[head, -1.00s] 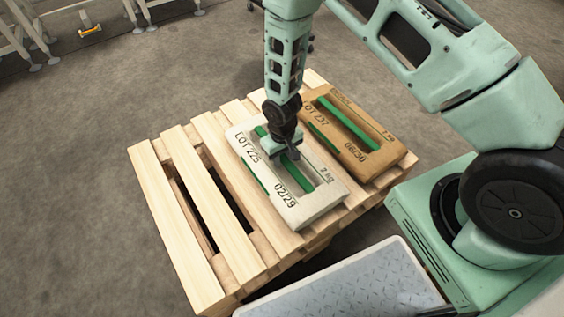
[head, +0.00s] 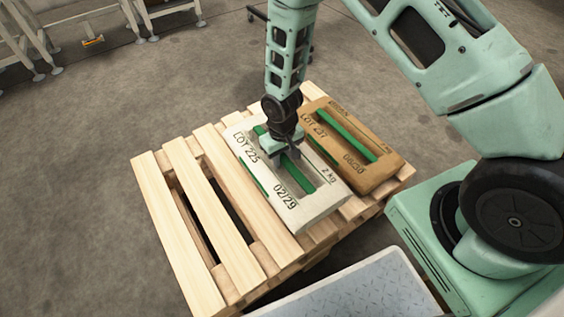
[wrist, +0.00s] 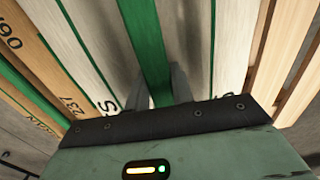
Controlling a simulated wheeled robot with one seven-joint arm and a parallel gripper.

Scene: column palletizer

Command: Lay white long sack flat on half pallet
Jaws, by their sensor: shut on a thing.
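The white long sack (head: 313,207) lies flat on the half pallet (head: 183,208), toward its right part, with green stripes and the print LOT 225, 02/29 and 2 kg. My gripper (head: 290,157) is over the middle of the sack, pointing down, shut on the sack at its central green strip. In the wrist view the white sack (wrist: 205,45) fills the middle, with both fingers (wrist: 158,92) at the green strip. Whether the sack's underside fully touches the slats is hidden.
A brown sack (head: 378,176) marked LOT 237 lies on the pallet right beside the white one. The left slats of the pallet are bare. A metal tread plate (head: 350,290), part of my base, is close to the pallet's near edge. White frame legs (head: 140,22) stand at the back left.

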